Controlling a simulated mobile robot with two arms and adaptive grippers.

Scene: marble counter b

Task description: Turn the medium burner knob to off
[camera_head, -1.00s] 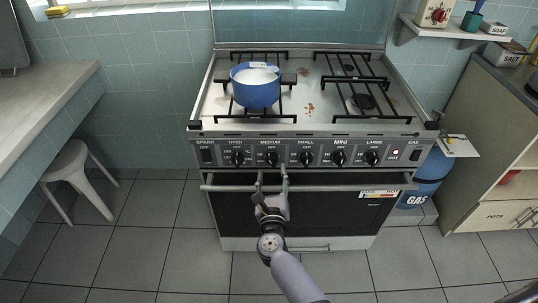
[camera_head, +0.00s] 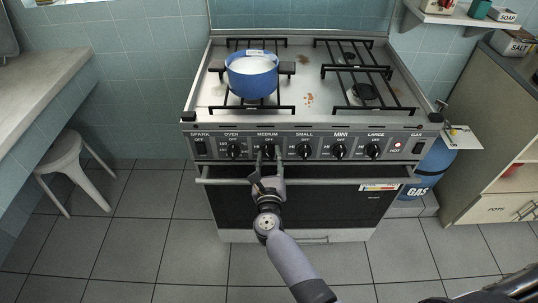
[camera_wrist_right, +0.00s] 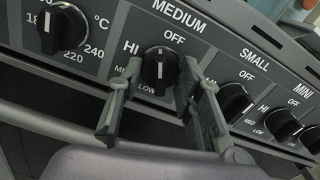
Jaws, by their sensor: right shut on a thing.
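The medium burner knob (camera_head: 269,151) is a black knob under the MEDIUM label on the stove's front panel. In the right wrist view the knob (camera_wrist_right: 160,72) stands between my fingers, with OFF printed above it, HI to its left and LOW below. A pale mark shows on its face; its exact setting is hard to tell. My right gripper (camera_head: 270,153) reaches up from below and is shut on this knob, one finger on each side; its fingers also show in the wrist view (camera_wrist_right: 160,84). My left gripper is not in view.
The oven knob (camera_wrist_right: 62,28) and small burner knob (camera_wrist_right: 234,101) flank the medium one closely. The oven handle bar (camera_head: 330,180) runs below the panel. A stool (camera_head: 78,165) stands left.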

